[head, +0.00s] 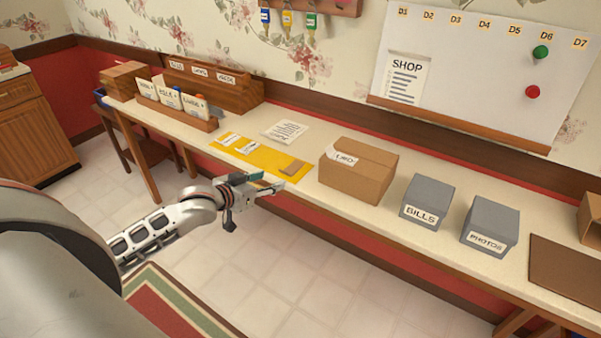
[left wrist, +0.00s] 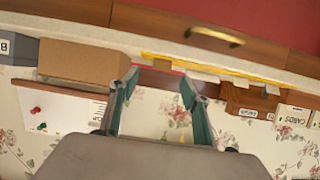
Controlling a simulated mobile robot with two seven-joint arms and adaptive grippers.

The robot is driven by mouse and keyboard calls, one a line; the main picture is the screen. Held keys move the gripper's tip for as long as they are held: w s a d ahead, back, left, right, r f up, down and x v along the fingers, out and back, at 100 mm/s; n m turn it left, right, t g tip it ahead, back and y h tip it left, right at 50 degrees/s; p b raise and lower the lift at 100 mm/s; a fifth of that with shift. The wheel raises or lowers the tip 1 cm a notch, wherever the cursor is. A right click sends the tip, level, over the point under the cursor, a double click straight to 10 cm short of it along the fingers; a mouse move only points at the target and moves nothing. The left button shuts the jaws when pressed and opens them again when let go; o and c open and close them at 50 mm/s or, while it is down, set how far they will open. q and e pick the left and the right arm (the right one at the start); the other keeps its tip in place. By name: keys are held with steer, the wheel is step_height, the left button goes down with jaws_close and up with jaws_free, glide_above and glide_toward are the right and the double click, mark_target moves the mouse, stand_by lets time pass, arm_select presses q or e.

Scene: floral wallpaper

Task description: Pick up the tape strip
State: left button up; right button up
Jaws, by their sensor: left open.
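A small flat tan piece (head: 293,167), which looks like the tape strip, lies on the right end of the yellow mat (head: 262,161) in the head view. My left gripper (head: 277,181) is in front of the counter's edge, near the mat, apart from the tan piece. In the left wrist view the left gripper (left wrist: 160,88) has its two fingers spread with nothing between them. My right gripper is not in view.
A cardboard box (head: 358,170) stands right of the mat, then grey boxes marked BILLS (head: 427,202) and PHOTOS (head: 489,224). A paper sheet (head: 285,131) lies behind the mat. A wooden card holder (head: 177,115) stands to the left. A drawer front (left wrist: 215,36) shows in the wrist view.

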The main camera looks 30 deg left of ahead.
mark_target(281, 172)
arm_select(q)
steer(key=shift+w+a+r+b+x, duration=0.1)
steer(key=shift+r+b+x, duration=0.1)
steer(key=shift+x, duration=1.1)
steer(key=shift+w+a+r+b+x, duration=0.1)
steer(key=shift+b+x, duration=0.15)
steer(key=shift+x, duration=1.1)
steer(key=shift+a+r+b+x, duration=0.15)
steer(key=shift+b+x, duration=0.05)
steer(key=shift+x, duration=1.1)
steer(key=c, duration=0.8)
